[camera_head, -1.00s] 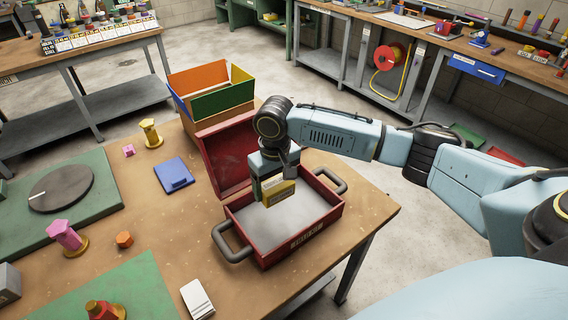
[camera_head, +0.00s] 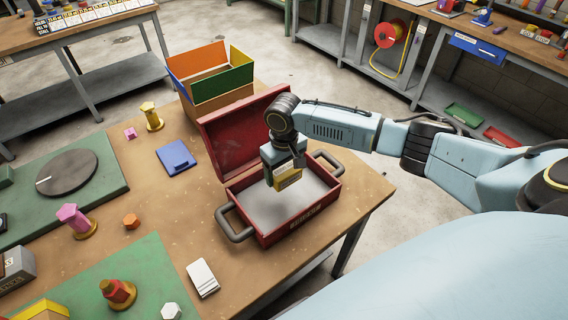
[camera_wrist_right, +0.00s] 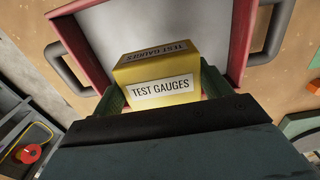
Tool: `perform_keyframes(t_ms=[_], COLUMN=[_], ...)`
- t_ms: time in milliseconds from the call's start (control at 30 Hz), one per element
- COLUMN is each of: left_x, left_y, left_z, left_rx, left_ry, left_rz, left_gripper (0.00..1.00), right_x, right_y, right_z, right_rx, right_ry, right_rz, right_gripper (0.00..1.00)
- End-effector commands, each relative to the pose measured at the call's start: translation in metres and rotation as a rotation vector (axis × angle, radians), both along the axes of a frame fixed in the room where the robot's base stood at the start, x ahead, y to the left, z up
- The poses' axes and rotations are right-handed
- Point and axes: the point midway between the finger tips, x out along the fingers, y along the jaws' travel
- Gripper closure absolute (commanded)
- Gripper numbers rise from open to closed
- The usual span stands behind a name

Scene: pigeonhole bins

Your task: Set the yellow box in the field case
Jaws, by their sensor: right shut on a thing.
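The yellow box (camera_head: 289,178), labelled TEST GAUGES, is held by my right gripper (camera_head: 284,168) over the open field case. In the right wrist view the yellow box (camera_wrist_right: 158,78) sits between the two fingers of the right gripper (camera_wrist_right: 160,95). The field case (camera_head: 273,233) is red with a pale grey floor, two dark handles and its lid raised at the back. The box is within the case's outline; whether it touches the floor I cannot tell. The case also shows in the right wrist view (camera_wrist_right: 72,40). My left gripper is not in view.
A multicoloured open bin (camera_head: 215,85) stands behind the lid. A blue block (camera_head: 175,158), a yellow spool-like piece (camera_head: 152,117), a pink piece (camera_head: 73,218) and a white stack (camera_head: 202,278) are on the table left of the case. Its front right corner is clear.

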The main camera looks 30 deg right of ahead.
Motion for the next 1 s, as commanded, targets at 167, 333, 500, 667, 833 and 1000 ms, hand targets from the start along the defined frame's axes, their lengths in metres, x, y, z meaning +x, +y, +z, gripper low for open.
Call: perform_keyframes(t_ms=[167, 333, 500, 667, 833, 1000], left_x=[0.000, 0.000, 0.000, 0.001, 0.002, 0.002], left_y=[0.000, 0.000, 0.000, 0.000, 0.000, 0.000], left_z=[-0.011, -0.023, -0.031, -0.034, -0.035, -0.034], left_rx=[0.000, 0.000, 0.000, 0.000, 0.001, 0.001], left_ry=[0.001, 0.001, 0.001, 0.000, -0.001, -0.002], left_rz=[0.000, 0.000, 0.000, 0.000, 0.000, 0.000], left_gripper=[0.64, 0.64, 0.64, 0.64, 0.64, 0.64], right_x=[0.000, 0.000, 0.000, 0.001, 0.001, 0.000], right_y=[0.000, 0.000, 0.000, 0.000, 0.000, 0.000], right_z=[-0.030, -0.053, -0.069, -0.076, -0.077, -0.077], right_rx=[0.001, 0.000, 0.001, 0.001, 0.000, 0.000], right_ry=[0.001, 0.001, -0.001, -0.002, -0.002, -0.001], right_rz=[-0.002, -0.001, -0.002, 0.000, 0.000, 0.000], right_gripper=[0.48, 0.48, 0.48, 0.48, 0.48, 0.48])
